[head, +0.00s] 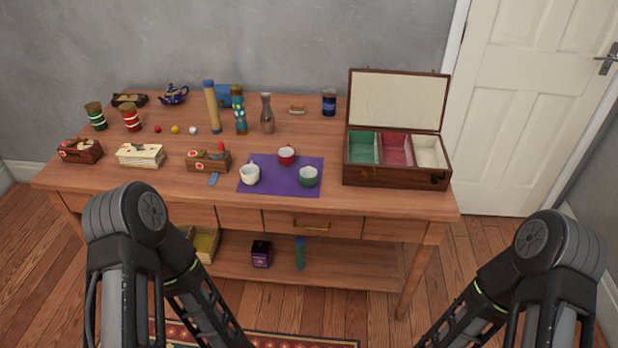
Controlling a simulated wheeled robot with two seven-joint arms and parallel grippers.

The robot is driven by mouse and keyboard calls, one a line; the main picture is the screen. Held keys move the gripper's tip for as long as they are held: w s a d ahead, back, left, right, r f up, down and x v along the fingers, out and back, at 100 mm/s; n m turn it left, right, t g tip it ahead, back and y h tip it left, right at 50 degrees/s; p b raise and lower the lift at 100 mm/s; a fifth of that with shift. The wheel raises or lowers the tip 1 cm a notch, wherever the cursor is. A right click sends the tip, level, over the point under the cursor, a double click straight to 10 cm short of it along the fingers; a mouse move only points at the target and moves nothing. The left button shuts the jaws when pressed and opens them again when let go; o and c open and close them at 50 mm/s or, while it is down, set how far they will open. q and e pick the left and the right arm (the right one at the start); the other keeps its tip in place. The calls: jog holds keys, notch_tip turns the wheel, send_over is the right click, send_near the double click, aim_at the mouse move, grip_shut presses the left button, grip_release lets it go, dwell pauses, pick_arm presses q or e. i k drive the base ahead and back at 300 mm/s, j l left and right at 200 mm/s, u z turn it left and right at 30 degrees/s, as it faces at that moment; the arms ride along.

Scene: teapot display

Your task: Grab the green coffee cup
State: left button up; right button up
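The green coffee cup (308,177) stands upright on the right front part of a purple mat (273,188) near the table's front edge. A white cup (250,175) stands to its left on the mat. A red cup (286,155) stands behind them on the mat. Both my arms show in the lower part of the head view, left and right, below and in front of the table. Their grippers are outside the picture, so I cannot see whether they hold anything.
An open wooden box (397,176) with coloured compartments stands right of the mat. A small wooden box (208,161) and a blue piece (213,180) lie to its left. Jars, tall vessels and a blue teapot (174,94) stand farther back. A lower shelf (335,273) holds several items.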

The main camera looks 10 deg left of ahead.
aim_at(308, 175)
jog(key=i+u, duration=0.25)
jog(key=u, duration=0.2)
jog(key=i+l+u, duration=0.1)
jog(key=u, duration=0.35)
jog(key=i+l, duration=0.05)
jog(key=i, duration=0.05)
